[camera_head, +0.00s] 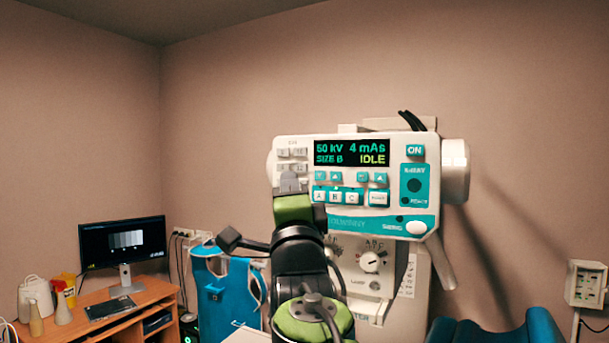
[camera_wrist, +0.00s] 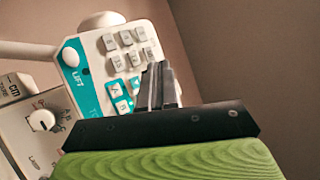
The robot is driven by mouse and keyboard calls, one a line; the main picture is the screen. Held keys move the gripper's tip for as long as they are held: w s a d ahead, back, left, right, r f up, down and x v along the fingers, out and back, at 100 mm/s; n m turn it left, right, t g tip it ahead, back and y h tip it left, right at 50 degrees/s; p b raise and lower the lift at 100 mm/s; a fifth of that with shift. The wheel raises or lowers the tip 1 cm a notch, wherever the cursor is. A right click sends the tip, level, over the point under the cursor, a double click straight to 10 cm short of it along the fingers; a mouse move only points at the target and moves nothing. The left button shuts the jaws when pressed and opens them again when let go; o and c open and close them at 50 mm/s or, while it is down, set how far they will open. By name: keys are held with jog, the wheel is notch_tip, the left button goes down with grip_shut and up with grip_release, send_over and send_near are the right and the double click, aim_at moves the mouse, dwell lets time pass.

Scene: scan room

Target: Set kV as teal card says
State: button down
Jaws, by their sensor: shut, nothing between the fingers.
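The X-ray unit's control panel (camera_head: 350,222) is white and teal. Teal arrow buttons (camera_head: 328,177) sit under the kV reading, with another pair (camera_head: 371,177) under mAs. My gripper (camera_head: 291,181) is shut and empty, in front of the panel's left side, hiding part of the grey keys. In the wrist view its fingers (camera_wrist: 157,80) point at the panel (camera_wrist: 90,62), overlapping teal buttons; contact cannot be told. I cannot make out a teal card.
A desk (camera_head: 130,312) with a monitor (camera_head: 122,241) stands at the left. A teal apron (camera_head: 215,285) hangs beside it. A dial (camera_head: 371,262) sits below the panel. A dark blue chair (camera_head: 500,332) is at lower right, and a wall box (camera_head: 586,284) beyond it.

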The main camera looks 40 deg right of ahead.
aim_at(320, 175)
jog(key=shift+w+d+p, duration=0.5)
jog(key=shift+d, duration=0.8)
jog(key=shift+w+d+p, duration=0.45)
jog(key=shift+w+d, duration=0.05)
jog(key=shift+d, duration=0.8)
jog(key=shift+w+d+p, duration=0.5)
jog(key=shift+d, duration=0.8)
jog(key=shift+w+d, duration=0.1)
jog(key=shift+d, duration=0.35)
jog(key=shift+w+d+r, duration=0.1)
jog(key=shift+d, duration=0.25)
jog(key=shift+s+a+b, duration=0.2)
jog(key=shift+a+b, duration=0.4)
jog(key=shift+b, duration=0.15)
jog(key=shift+s+a, duration=0.1)
jog(key=shift+a, duration=0.1)
